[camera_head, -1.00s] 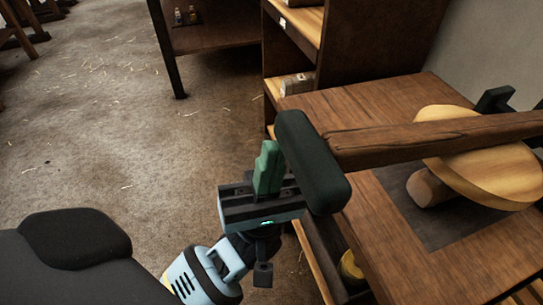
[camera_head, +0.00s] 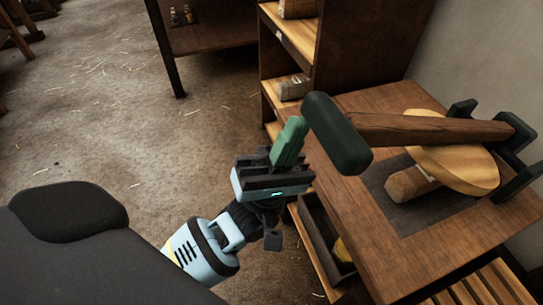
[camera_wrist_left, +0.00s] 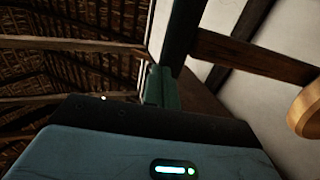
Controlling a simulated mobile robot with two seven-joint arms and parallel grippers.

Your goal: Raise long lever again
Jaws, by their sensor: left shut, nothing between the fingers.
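The long lever is a brown wooden bar (camera_head: 425,129) with a thick dark crossbar handle (camera_head: 337,133) at its near end. It reaches over the wooden bench, with its far end at a dark bracket. My left gripper (camera_head: 289,142) has its green fingers shut and empty, just left of the handle. I cannot tell whether they touch it. In the left wrist view the fingers (camera_wrist_left: 160,85) point up beside the dark handle (camera_wrist_left: 181,35), and the lever's bar (camera_wrist_left: 255,59) runs off to the right. My right gripper is not in view.
The bench (camera_head: 400,250) carries a pale round wooden disc (camera_head: 458,170) and a short wooden roller (camera_head: 411,184) under the lever. A shelf unit (camera_head: 292,38) stands behind. An open drawer or box (camera_head: 318,235) is below the bench's left edge. The floor at left is clear.

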